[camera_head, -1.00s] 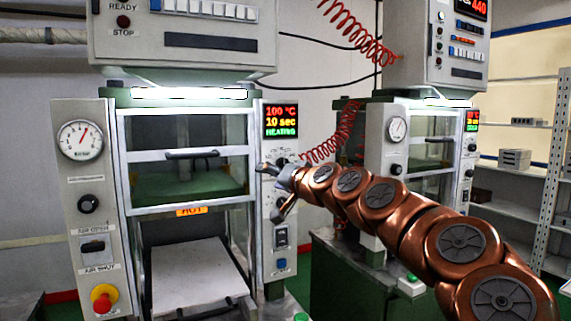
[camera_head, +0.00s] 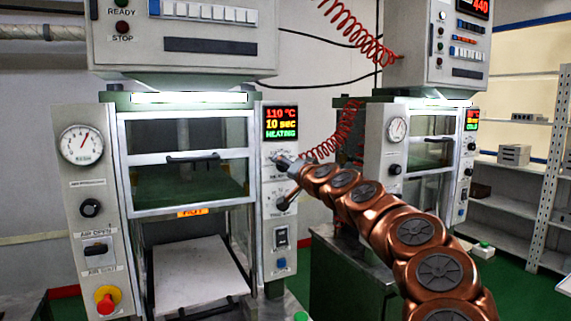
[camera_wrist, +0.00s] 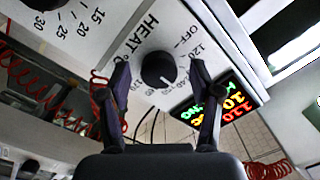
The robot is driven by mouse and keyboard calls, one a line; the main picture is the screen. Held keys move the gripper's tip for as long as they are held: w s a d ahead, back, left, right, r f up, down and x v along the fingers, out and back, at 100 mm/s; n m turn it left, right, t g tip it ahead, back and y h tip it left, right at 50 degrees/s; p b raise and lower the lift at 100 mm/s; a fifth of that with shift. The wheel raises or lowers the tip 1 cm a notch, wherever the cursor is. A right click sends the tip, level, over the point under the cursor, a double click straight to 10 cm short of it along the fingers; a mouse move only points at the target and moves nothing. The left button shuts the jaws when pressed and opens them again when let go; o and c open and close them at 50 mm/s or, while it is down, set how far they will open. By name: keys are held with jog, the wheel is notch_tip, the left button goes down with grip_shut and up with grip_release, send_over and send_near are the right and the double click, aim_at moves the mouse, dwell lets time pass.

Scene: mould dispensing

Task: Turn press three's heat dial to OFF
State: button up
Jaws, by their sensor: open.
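The heat dial (camera_wrist: 159,69) is a round black knob on a white panel marked HEAT °C, seen large in the wrist view. OFF is printed beyond its upper right side, with temperature numbers around it. A pale mark shows near the knob's lower edge; its exact reading is unclear. My gripper (camera_wrist: 162,82) is open, one dark finger on each side of the dial; contact is not clear. In the head view, my gripper (camera_head: 279,180) is at the near press's right panel and largely hides the dial. The display (camera_head: 281,122) above reads 110 °C, 10 sec, HEATING. No press number is readable.
Another dial (camera_wrist: 42,3) with numbers is cut off at the wrist view's top left. A black switch (camera_head: 281,237) and blue button (camera_head: 281,264) sit lower on the panel. A second press (camera_head: 396,150) and red coiled hoses (camera_head: 344,130) stand right, near my arm.

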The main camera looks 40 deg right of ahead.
jog(key=shift+w, duration=0.25)
jog(key=c, duration=1.1)
jog(key=shift+c, duration=0.2)
